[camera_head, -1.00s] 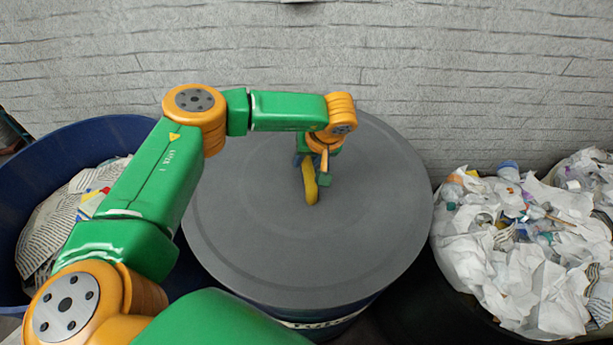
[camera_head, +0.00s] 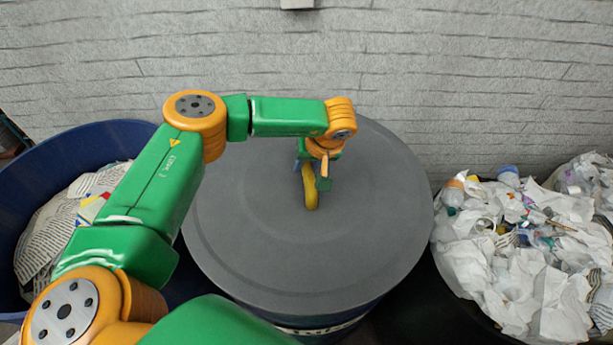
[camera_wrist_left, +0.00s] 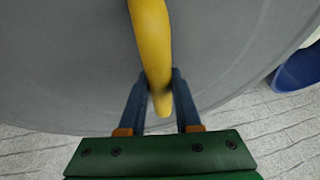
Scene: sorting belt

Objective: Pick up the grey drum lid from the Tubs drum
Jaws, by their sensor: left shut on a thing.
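The grey drum lid (camera_head: 250,240) is a wide round disc on top of the dark blue Tubs drum (camera_head: 330,327) in the middle of the head view. A yellow handle (camera_head: 311,190) stands up at its centre. My left gripper (camera_head: 312,178) is over the lid's centre, shut on the yellow handle. In the left wrist view the two blue fingers (camera_wrist_left: 157,100) lie on either side of the yellow handle (camera_wrist_left: 150,40), with the grey lid (camera_wrist_left: 60,60) behind. I cannot tell whether the lid is apart from the drum's rim. My right gripper is not in view.
A blue drum (camera_head: 95,140) with newspaper stands at the left. A dark container (camera_head: 450,290) heaped with white paper and plastic waste stands at the right, close to the lid's edge. A grey brick wall (camera_head: 450,70) runs behind.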

